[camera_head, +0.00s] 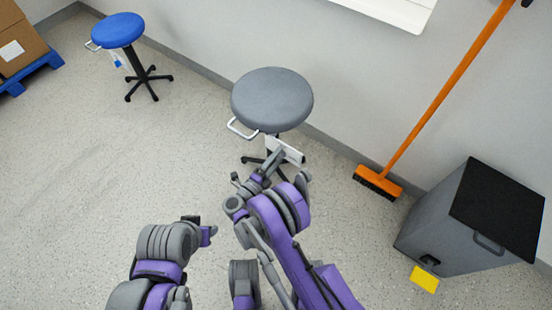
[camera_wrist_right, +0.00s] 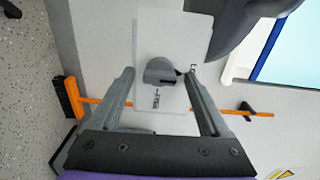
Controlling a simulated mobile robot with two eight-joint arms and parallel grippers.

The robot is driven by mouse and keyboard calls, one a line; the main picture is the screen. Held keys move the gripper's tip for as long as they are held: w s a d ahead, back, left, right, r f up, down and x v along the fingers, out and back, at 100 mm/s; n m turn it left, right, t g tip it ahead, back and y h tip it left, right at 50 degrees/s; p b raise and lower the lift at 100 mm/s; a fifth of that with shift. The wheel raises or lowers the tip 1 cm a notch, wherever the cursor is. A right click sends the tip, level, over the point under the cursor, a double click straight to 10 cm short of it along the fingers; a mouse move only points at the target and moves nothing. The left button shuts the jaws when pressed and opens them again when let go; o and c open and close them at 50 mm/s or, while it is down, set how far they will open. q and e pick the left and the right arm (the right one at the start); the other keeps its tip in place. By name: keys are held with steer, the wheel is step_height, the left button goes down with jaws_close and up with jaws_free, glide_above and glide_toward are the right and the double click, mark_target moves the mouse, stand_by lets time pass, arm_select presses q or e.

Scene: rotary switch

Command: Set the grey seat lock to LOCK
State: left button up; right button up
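The grey stool (camera_head: 272,98) stands near the wall, with a white plate (camera_head: 291,150) below its round seat. In the right wrist view the plate (camera_wrist_right: 172,35) carries a dark grey rotary knob (camera_wrist_right: 160,70) with small dark markings beside it, too small to read. My right gripper (camera_head: 265,166) is at the plate. In the wrist view its two fingers (camera_wrist_right: 159,74) are apart, one on each side of the knob, with gaps visible. The knob is hidden in the head view. My left gripper (camera_head: 207,232) is low at the left, away from the stool; its fingers are unclear.
A white loop handle (camera_head: 242,131) sticks out left of the grey seat. A blue stool (camera_head: 118,30) stands back left. An orange broom (camera_head: 378,182) leans on the wall, beside a grey bin with a black lid (camera_head: 498,208).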

steer(key=p+v, duration=0.1)
steer(key=v, duration=0.9)
steer(key=shift+s+a+p, duration=0.3)
steer(key=shift+p, duration=0.1)
